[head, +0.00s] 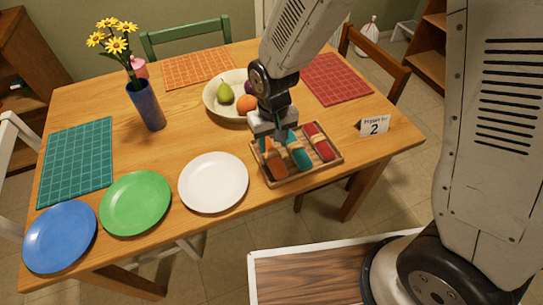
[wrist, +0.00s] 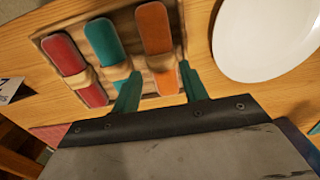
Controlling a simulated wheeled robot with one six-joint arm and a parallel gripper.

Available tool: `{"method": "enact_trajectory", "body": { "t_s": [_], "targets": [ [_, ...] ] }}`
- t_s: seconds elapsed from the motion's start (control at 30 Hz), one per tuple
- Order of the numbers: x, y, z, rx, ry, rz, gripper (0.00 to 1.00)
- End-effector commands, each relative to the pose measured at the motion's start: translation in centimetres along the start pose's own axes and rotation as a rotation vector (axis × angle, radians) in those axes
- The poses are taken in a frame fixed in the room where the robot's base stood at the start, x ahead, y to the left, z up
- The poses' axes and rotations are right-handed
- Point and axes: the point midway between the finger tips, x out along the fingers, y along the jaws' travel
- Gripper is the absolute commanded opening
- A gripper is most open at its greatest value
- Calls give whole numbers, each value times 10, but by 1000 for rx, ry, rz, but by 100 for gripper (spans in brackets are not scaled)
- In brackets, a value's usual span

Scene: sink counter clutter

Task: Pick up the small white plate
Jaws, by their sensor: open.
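The small white plate (head: 213,182) lies flat and empty on the wooden table near its front edge, between a green plate and a wooden tray. In the wrist view the white plate (wrist: 265,35) is at the upper right, partly cut off by the frame. My gripper (head: 276,145) is above the tray, to the right of the white plate and apart from it. Its teal fingers (wrist: 158,88) are spread with nothing held between them in the wrist view.
The tray (head: 306,176) holds orange, teal and red rolled napkins under my gripper. A green plate (head: 135,203) and a blue plate (head: 60,237) lie left. Behind are a fruit bowl (head: 213,100) and blue vase (head: 146,106). A number card (head: 375,125) stands right.

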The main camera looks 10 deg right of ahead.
Motion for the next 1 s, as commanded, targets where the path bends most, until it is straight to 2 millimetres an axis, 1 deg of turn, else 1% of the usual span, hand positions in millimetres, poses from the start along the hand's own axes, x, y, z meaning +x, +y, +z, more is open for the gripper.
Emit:
{"method": "enact_trajectory", "body": {
  "t_s": [0.3, 0.37, 0.47, 0.67, 0.77, 0.8, 1.0],
  "targets": [
    [44, -1, -2, 0, -3, 1, 44],
    [50, -1, -2, 0, -4, 1, 44],
    [55, -1, -3, 1, 0, 1, 44],
    [55, -1, -3, 1, 1, 1, 44],
    [55, -1, -3, 1, 0, 1, 19],
    [55, -1, -3, 1, 0, 1, 15],
    [55, -1, -3, 1, 0, 1, 15]
  ]
}}
